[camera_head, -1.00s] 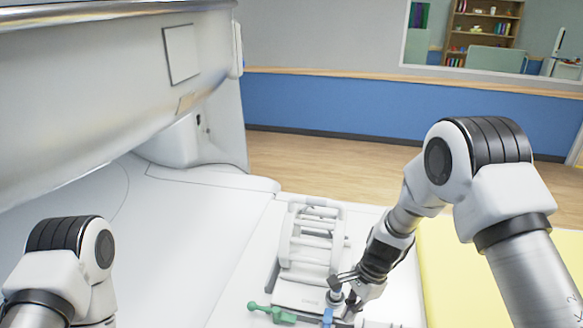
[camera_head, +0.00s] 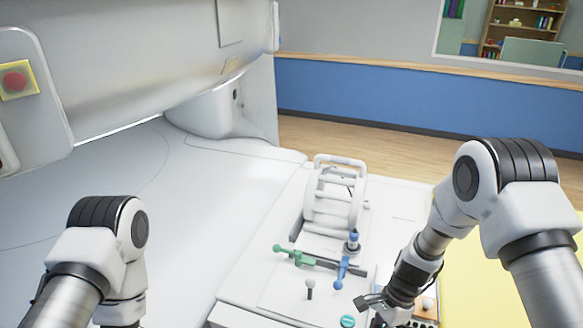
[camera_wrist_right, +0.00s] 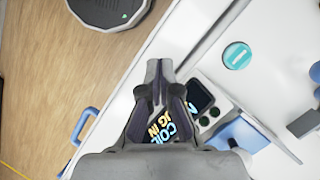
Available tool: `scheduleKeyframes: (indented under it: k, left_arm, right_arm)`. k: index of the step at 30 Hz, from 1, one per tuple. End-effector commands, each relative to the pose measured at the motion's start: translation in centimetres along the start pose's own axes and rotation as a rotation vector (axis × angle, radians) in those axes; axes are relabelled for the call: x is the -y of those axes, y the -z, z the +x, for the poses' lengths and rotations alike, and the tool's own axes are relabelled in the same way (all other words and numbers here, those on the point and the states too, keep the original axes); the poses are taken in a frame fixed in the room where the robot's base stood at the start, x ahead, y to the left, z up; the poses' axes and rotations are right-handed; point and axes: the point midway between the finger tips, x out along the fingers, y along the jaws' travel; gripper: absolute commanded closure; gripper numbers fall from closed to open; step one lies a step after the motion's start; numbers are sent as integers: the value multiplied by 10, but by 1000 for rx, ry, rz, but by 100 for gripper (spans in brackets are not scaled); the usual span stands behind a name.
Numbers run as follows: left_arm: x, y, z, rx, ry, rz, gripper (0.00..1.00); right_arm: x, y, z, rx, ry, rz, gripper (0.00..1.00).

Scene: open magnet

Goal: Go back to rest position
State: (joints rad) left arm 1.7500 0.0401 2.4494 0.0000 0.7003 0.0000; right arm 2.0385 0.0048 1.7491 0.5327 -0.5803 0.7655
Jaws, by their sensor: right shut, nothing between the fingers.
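My right gripper (camera_head: 375,308) is low at the front right of the white table in the head view, to the right of the blue lever. In the right wrist view the right gripper (camera_wrist_right: 161,82) has its fingers together with nothing between them. My left arm (camera_head: 100,250) comes in at the lower left of the head view; its gripper is out of the picture. A white coil frame (camera_head: 335,195) stands on the table (camera_head: 255,285), with a green lever (camera_head: 293,256) and a blue lever (camera_head: 342,270) in front of it.
The large white magnet housing (camera_head: 150,60) overhangs the left side, with a red button (camera_head: 14,81) on it. A small dark knob (camera_head: 310,288) and a teal disc (camera_head: 348,321) are near the front. A yellow pad (camera_head: 480,260) lies at the right.

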Motion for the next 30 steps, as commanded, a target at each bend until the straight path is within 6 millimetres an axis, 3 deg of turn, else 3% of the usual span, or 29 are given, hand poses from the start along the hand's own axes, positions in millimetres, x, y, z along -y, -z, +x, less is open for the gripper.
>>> scheduleKeyframes:
  k: [1, 8, 11, 14, 15, 17, 19, 22, 25, 30]
  left_arm:
    - [0, 0, 12, 0, 0, 0, 60]
    - [0, 0, 46, 1, 0, 0, 60]
    - [0, 0, 70, 1, 0, 0, 60]
    - [1, 0, 102, 1, 0, 0, 60]
    - [1, 0, 114, 1, 0, 0, 60]
    - [1, -1, 116, 2, 0, 0, 60]
    - [1, -1, 108, 2, 0, 0, 60]
    - [1, 0, 106, 0, 0, 0, 60]
    - [1, 0, 106, 1, 0, 0, 60]
    - [1, 0, 106, 1, 0, 0, 60]
  right_arm:
    - [-10, 4, 21, 9, -29, 6, 100]
    - [-78, 22, 104, -3, -168, -15, 100]
    - [-127, 37, 155, -37, -240, -96, 100]
    - [-196, 54, 213, -89, -310, -311, 100]
    - [-224, 59, 230, -112, -321, -455, 100]
    - [-245, 59, 234, -151, -293, -673, 100]
    - [-245, 54, 222, -210, -225, -892, 100]
    - [-226, 54, 215, -301, -132, -1106, 100]
    - [-209, 58, 212, -366, -92, -1203, 100]
    - [-209, 59, 212, -365, -97, -1213, 100]
